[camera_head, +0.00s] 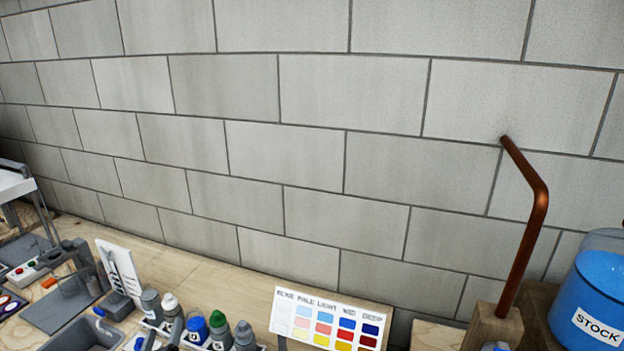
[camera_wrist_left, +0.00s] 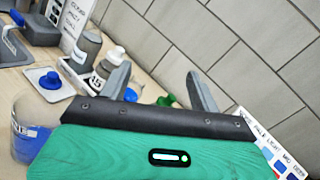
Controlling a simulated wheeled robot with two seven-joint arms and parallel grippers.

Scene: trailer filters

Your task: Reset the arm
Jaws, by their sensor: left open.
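My left gripper (camera_wrist_left: 160,82) shows in the left wrist view with its two grey fingers spread apart and nothing between them. Bottles and part of the chart card show beyond the fingers. In the head view, only slim grey tips, likely of this gripper, show at the bottom edge near the bottles; the rest of the arm is out of frame. My right gripper is in neither view.
Bottles (camera_head: 220,333) stand along the wooden bench by a colour chart (camera_head: 326,322). A copper pipe (camera_head: 530,220) rises at the right, near a blue STOCK container (camera_head: 598,300). A block wall (camera_head: 300,170) stands behind. A blue-knobbed lid (camera_wrist_left: 49,82) lies on the bench.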

